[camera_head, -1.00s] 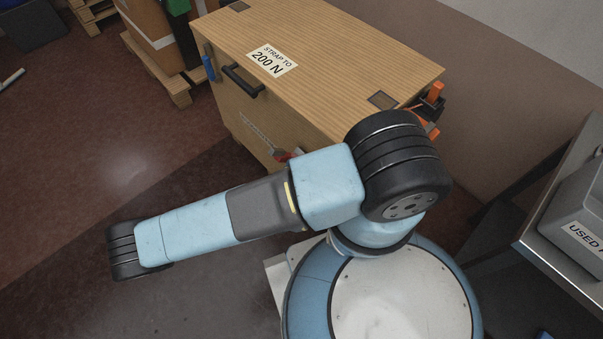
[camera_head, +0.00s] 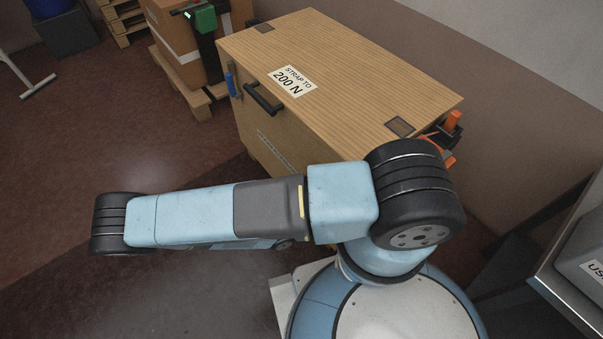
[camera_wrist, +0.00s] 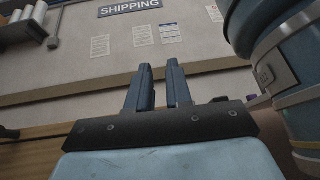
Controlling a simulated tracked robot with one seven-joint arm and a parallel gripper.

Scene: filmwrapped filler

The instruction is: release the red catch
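The wooden box (camera_head: 350,65) with a "STRAP TO 200 N" label (camera_head: 292,81) stands behind my arm in the head view. A black handle (camera_head: 263,98) and a blue part (camera_head: 231,86) are on its left side. Orange and black fittings (camera_head: 452,125) are at its right end. No red catch can be made out now; my arm covers the lower front of the box. My gripper (camera_wrist: 159,68) shows in the wrist view with its two fingers apart and nothing between them. It points toward a wall, and the box cannot be clearly identified there.
A cardboard carton (camera_head: 178,50) on a pallet stands left of the box. A bench (camera_head: 570,285) with a grey container is at the right. The wrist view shows a "SHIPPING" sign (camera_wrist: 128,7) and sheets on the wall.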

